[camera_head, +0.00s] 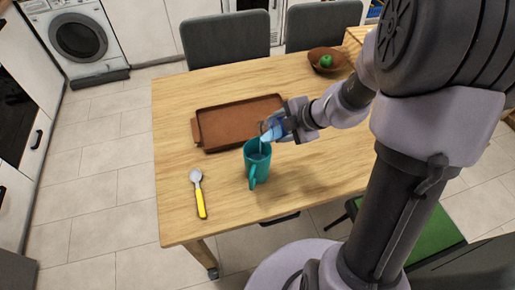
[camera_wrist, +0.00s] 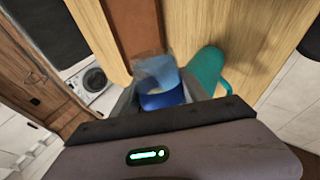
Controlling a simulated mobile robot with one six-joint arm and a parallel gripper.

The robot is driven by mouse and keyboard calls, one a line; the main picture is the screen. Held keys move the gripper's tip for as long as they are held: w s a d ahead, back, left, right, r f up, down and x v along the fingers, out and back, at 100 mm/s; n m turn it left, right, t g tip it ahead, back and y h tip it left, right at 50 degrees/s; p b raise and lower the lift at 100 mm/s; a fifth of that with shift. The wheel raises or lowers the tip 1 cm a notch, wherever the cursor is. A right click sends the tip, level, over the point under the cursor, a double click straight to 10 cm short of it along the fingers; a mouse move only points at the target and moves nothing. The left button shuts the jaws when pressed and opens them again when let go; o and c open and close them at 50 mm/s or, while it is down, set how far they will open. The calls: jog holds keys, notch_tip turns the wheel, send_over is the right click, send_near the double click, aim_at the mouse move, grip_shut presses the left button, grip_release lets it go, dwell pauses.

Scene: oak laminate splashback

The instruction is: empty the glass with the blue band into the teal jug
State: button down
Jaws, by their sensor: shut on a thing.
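The teal jug (camera_head: 257,160) stands upright on the wooden table, its handle toward the front edge; it also shows in the wrist view (camera_wrist: 207,68). My gripper (camera_head: 276,127) is shut on the glass with the blue band (camera_head: 267,133), just above the jug's far right rim. The glass is tilted, with its mouth toward the jug. A pale blue stream runs from the glass down into the jug, and bluish liquid shows inside the jug. In the wrist view the clear glass with its blue band (camera_wrist: 162,88) sits between the fingers. How much is left in the glass I cannot tell.
A brown tray (camera_head: 205,139) lies behind the jug. A spoon with a yellow handle (camera_head: 201,205) lies to the left. A brown bowl (camera_head: 314,63) with a green fruit (camera_head: 326,61) stands at the back right. The table's front left is mostly clear.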

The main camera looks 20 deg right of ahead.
jog(key=shift+s+a+r+n+t+h+b, duration=0.1)
jog(key=shift+a+r+n+t+h+b, duration=0.25)
jog(key=shift+r+h+b, duration=0.5)
dwell(1.1)
